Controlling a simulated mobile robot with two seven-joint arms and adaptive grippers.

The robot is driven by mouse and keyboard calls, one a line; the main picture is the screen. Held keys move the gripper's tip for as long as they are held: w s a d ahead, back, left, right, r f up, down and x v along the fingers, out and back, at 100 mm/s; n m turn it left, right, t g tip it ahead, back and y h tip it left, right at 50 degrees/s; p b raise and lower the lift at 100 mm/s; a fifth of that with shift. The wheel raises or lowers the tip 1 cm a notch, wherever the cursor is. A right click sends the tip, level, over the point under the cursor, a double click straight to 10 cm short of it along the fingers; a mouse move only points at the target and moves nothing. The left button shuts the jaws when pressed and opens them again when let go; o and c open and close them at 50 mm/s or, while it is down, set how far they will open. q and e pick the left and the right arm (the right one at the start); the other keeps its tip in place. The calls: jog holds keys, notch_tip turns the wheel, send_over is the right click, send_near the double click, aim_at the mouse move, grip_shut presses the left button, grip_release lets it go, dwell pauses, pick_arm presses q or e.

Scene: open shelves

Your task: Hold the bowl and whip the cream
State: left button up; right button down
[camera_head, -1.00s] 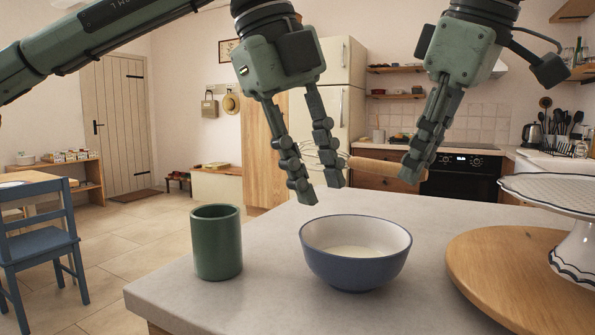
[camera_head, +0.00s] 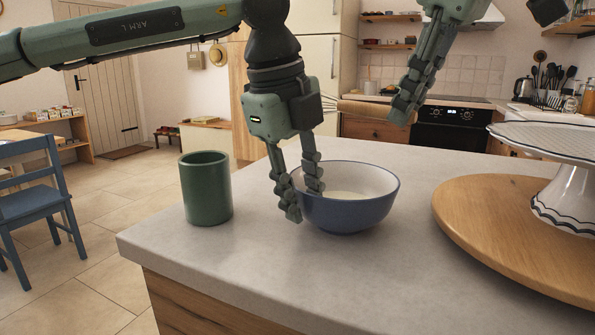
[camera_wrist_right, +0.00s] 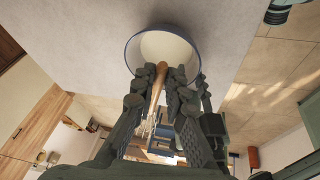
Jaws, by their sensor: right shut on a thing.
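A blue bowl (camera_head: 352,215) with a white inside stands on the worktop and holds white cream (camera_head: 347,195). My left gripper (camera_head: 303,203) is at the bowl's left rim, one finger outside and one over the inside, with a gap between them. I cannot tell whether they touch the wall. My right gripper (camera_head: 405,108) is shut on the wooden handle of the whisk (camera_head: 366,109), held level behind and above the bowl, its wires pointing left. In the right wrist view, the whisk handle (camera_wrist_right: 159,82) lies between the fingers and the bowl (camera_wrist_right: 130,52) is beyond them.
A green cup (camera_head: 206,190) stands left of the bowl, close to my left gripper. A round wooden board (camera_head: 470,215) with a white cake stand (camera_head: 565,200) is at the right. The worktop (camera_head: 300,260) is clear in front of the bowl.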

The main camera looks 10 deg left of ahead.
pick_arm(q)
jog(key=shift+f, duration=0.2)
grip_shut()
dwell(0.5)
